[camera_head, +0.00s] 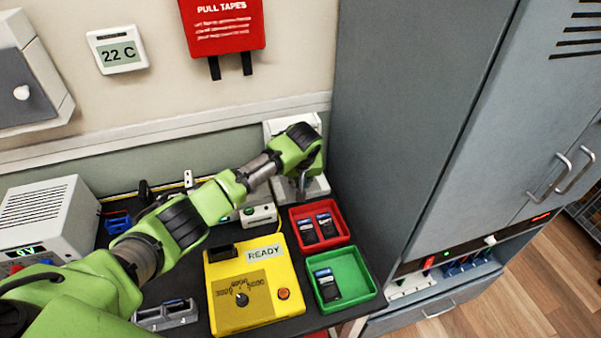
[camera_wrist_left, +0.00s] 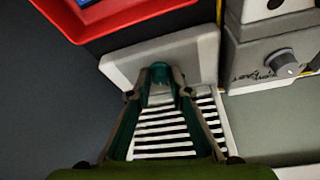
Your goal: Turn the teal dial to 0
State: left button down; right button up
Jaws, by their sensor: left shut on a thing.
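My left arm reaches across the bench in the head view, and its left gripper (camera_head: 302,180) points down at a white device (camera_head: 318,187) beside the grey cabinet. In the left wrist view the left gripper (camera_wrist_left: 160,90) is shut on the teal dial (camera_wrist_left: 160,74), which shows as a small teal piece between the fingertips. The white device (camera_wrist_left: 207,50) and a black-and-white striped panel lie around and below it. The dial's scale and pointer cannot be read. In the head view the arm hides the dial. My right gripper is not in view.
A yellow box (camera_head: 221,314) with a black knob and a READY display stands in front. A small grey box with a knob (camera_wrist_left: 282,63) is close by. The tall cabinet (camera_head: 410,110) bounds the right.

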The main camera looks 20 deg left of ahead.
pick_arm(q)
jog(key=n, duration=0.1)
jog(key=n+p, duration=0.1)
jog(key=shift+d+n+g+y, duration=0.2)
jog(key=shift+n+g+y, duration=0.1)
jog(key=shift+n+y, duration=0.1)
jog(key=n, duration=0.1)
jog(key=n+b, duration=0.1)
jog(key=shift+w+f+n+g+y, duration=0.15)
jog(key=shift+n+g+y, duration=0.15)
jog(key=shift+n+y, duration=0.1)
jog(key=shift+n+b, duration=0.3)
jog(key=shift+n, duration=0.1)
jog(key=n+b, duration=0.2)
jog(key=b, duration=0.1)
jog(key=n+g+y+b, duration=0.1)
jog(key=n+b, duration=0.1)
jog(key=b, duration=0.1)
jog(key=shift+w+f+g, duration=0.1)
jog(key=shift+w+g, duration=0.05)
jog(key=shift+g, duration=0.15)
jog(key=shift+r+n+g+b, duration=0.2)
jog(key=shift+n+g+b, duration=0.1)
jog(key=shift+n+b, duration=0.55)
jog(key=c, duration=1.9)
grip_release()
